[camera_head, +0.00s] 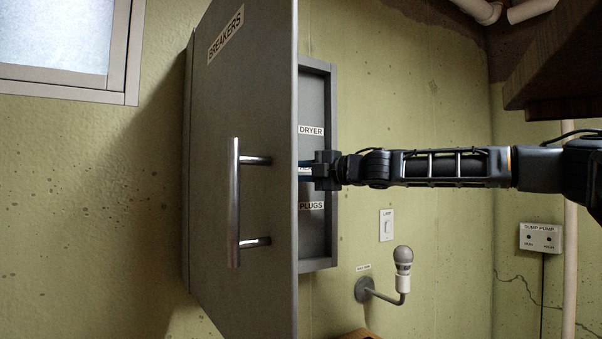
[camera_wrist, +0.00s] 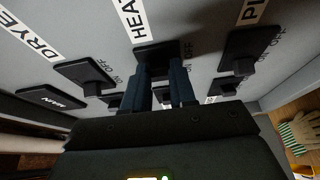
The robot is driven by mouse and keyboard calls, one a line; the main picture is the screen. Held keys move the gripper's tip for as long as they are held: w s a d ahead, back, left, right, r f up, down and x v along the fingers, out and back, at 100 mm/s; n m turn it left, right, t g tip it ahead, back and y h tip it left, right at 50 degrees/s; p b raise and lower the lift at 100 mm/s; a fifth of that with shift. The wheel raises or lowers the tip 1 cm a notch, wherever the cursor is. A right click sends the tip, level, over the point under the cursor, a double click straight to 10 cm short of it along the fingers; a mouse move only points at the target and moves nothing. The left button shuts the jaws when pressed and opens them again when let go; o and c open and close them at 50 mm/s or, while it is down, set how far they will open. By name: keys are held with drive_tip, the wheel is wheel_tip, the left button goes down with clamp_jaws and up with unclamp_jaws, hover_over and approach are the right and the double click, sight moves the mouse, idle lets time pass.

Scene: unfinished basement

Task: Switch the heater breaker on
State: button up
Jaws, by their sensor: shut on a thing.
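The heater breaker (camera_wrist: 150,51) is a black switch on a grey panel in the wrist view, under a label of which "HEA" is readable. My gripper (camera_wrist: 165,78) has its two dark blue fingers shut on the breaker's lever, one on each side. The lever is mostly hidden between them, so I cannot tell whether it stands at ON or OFF. In the head view my gripper (camera_head: 314,170) reaches in from the right at the heater label's height, and the open panel door hides its fingertips and the breakers.
The dryer breaker (camera_wrist: 84,73) and plugs breaker (camera_wrist: 247,60) flank the heater breaker closely. The grey door (camera_head: 245,80), marked "BREAKERS", stands open beside my gripper. A light bulb (camera_head: 403,257) on a wall arm and a lamp switch (camera_head: 386,225) are below my arm.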

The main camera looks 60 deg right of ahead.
clamp_jaws()
drive_tip(key=shift+w+a+f+m+g+h+b, duration=0.1)
drive_tip(key=shift+w+a+m+g+h+b, duration=0.45)
drive_tip(key=shift+m+g+h+b, duration=1.2)
drive_tip(key=shift+w+a+m+g+h+b, duration=0.3)
drive_tip(key=shift+a+m+g+h+b, duration=0.35)
drive_tip(key=shift+m+h, duration=1.2)
drive_tip(key=shift+w+a+f+m+g+h+b, duration=0.1)
drive_tip(key=shift+w+a+m+g+h+b, duration=0.3)
drive_tip(key=shift+a+m+g+h+b, duration=1.4)
drive_tip(key=shift+d+r+n+h+p, duration=0.1)
drive_tip(key=shift+d+n+h+p, duration=0.4)
drive_tip(key=shift+d+h+p, duration=0.4)
drive_tip(key=o, duration=0.8)
unclamp_jaws()
drive_tip(key=shift+t, duration=0.3)
